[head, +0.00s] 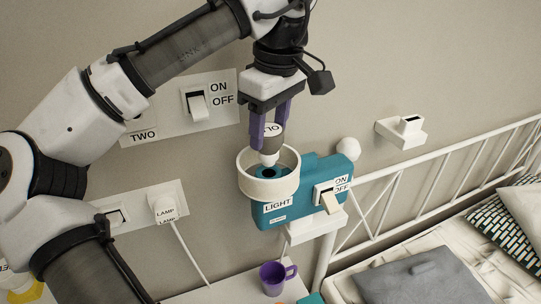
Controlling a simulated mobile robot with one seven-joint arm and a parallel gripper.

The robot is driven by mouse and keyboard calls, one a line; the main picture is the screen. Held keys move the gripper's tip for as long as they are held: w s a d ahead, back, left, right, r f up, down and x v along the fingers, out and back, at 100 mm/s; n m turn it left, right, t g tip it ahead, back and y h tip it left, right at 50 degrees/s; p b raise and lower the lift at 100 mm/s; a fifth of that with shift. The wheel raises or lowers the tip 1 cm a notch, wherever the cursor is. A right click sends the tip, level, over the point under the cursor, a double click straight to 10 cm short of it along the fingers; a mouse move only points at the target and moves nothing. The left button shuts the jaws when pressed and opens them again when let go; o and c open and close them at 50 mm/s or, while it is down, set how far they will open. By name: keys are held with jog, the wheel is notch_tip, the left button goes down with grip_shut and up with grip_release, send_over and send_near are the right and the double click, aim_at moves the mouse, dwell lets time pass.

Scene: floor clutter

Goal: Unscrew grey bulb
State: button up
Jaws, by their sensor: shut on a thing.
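My gripper (271,124) has purple fingers and points down in the upper middle of the head view. It is shut on the grey bulb (269,144). The bulb hangs upright with its pale end down, its upper part partly hidden between the fingers. Below it is the teal lamp (313,213), marked LIGHT, with a cream ring-shaped shade (268,187) open at the top. A dark socket hole shows inside the ring, just below the bulb's lower end. The bulb looks apart from the hole, though its exact height is hard to tell. The lamp's ON/OFF switch (329,201) is on its front right.
A wall panel with a switch (196,105) and a plug panel (164,206) lie left of the lamp. A purple mug (273,279) stands below on a white surface. A white-railed bed (440,262) fills the lower right. A small white shelf (401,132) juts from the wall.

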jog(key=shift+r, duration=1.6)
jog(key=shift+f, duration=0.1)
